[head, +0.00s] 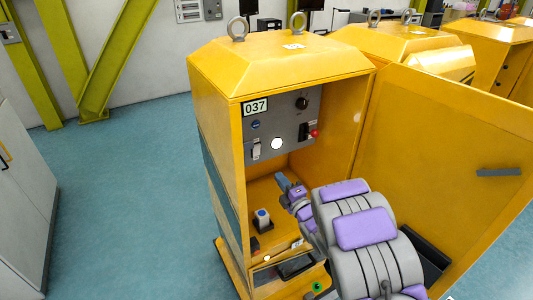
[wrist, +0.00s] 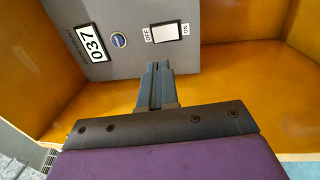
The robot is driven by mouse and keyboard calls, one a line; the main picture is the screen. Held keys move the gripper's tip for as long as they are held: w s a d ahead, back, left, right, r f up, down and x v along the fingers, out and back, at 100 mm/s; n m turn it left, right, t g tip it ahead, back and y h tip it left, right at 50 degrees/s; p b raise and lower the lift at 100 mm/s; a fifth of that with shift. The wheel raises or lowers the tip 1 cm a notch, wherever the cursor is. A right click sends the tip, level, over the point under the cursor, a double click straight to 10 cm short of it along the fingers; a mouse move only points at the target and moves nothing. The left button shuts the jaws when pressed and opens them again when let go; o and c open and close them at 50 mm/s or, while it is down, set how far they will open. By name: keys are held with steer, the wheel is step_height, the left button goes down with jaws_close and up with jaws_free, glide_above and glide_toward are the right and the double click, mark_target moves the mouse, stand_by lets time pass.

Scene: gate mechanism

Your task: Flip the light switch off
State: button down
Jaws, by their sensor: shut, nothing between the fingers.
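The light switch (head: 256,150) is a white rocker on the lower left of the grey panel inside the open yellow cabinet. It also shows in the wrist view (wrist: 167,33), with small ON and OFF labels at its opposite ends. Which way the rocker is tipped is too small to tell. My gripper (head: 281,179) is inside the cabinet, below the panel and right of the switch in the head view. In the wrist view its blue-grey fingers (wrist: 153,68) are together and empty, pointing toward the switch, with a visible gap between tips and switch.
The panel also has a round white light (head: 277,143), a black knob (head: 302,103) and a red-tipped black lever (head: 314,133). A blue-topped button (head: 262,216) is on the cabinet floor. The open yellow door (head: 450,160) stands at the right. Blue floor is clear at left.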

mark_target(258, 148)
stand_by(0.4)
steer(key=b+x, duration=0.2)
steer(key=x, duration=1.1)
steer(key=shift+w+a, duration=0.15)
steer(key=shift+a, duration=0.05)
steer(key=shift+w+a, duration=0.1)
steer(key=shift+w, duration=0.1)
steer(key=shift+w+r, duration=0.1)
steer(key=shift+r, duration=0.35)
steer(key=shift+f, duration=0.1)
